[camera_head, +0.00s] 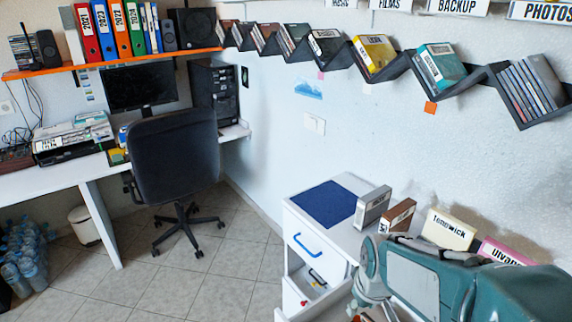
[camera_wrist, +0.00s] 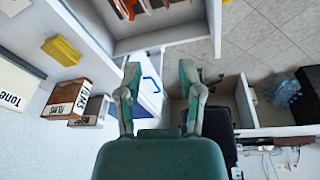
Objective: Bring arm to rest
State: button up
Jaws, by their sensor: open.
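My gripper (camera_wrist: 160,75) is open in the wrist view, its two teal fingers spread apart with nothing between them. Beyond the fingers is the white cabinet (camera_wrist: 178,56) with a blue handle (camera_wrist: 152,84). In the head view my teal arm fills the bottom right corner, close to the white cabinet (camera_head: 291,222), and covers part of it. Whether the fingers touch anything there cannot be told.
A grey box (camera_head: 372,208), a brown box (camera_head: 397,216), a cream box (camera_head: 450,230) and a pink box (camera_head: 505,252) stand by the cabinet's blue mat (camera_head: 324,203). A zigzag wall shelf (camera_head: 487,76) holds discs. An office chair (camera_head: 175,155) stands left; floor between is clear.

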jog(key=s+r+m+t, duration=0.3)
jog(key=s+r+m, duration=0.1)
jog(key=s+r, duration=0.6)
jog(key=shift+s+r, duration=0.3)
jog(key=shift+s, duration=0.1)
jog(key=shift+d, duration=0.1)
dwell(0.6)
